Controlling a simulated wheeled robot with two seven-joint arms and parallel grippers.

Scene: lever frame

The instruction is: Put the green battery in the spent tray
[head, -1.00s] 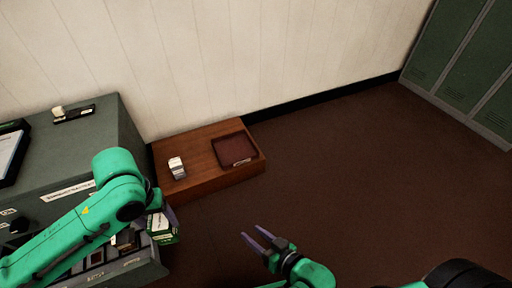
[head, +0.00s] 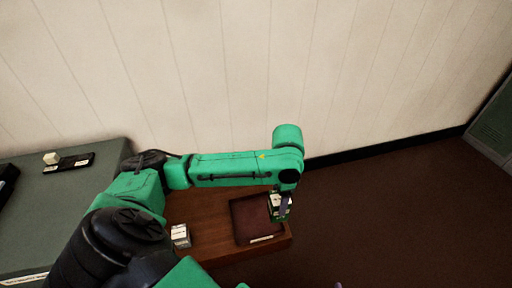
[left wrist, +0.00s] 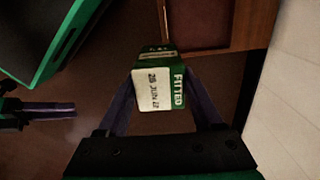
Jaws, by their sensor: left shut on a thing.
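The green battery (head: 281,211) has a white label and is held in my left gripper (head: 282,202). The left wrist view shows the battery (left wrist: 158,88) between the two purple fingers, its label reading "FITTED" with a date. The dark red tray (head: 246,222) lies on a low wooden stand, with a small label on its front edge. In the head view the battery overlaps the tray's right edge; its height above it is hard to tell. A few purple fingers of my right gripper (left wrist: 45,110) show at the left of the left wrist view; its opening is unclear.
A small white-topped block (head: 181,236) sits on the wooden stand (head: 205,208), left of the tray. A grey-green cabinet (head: 95,160) stands at the left with a black strip (head: 75,163) on it. The wall is close behind; brown floor lies open to the right.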

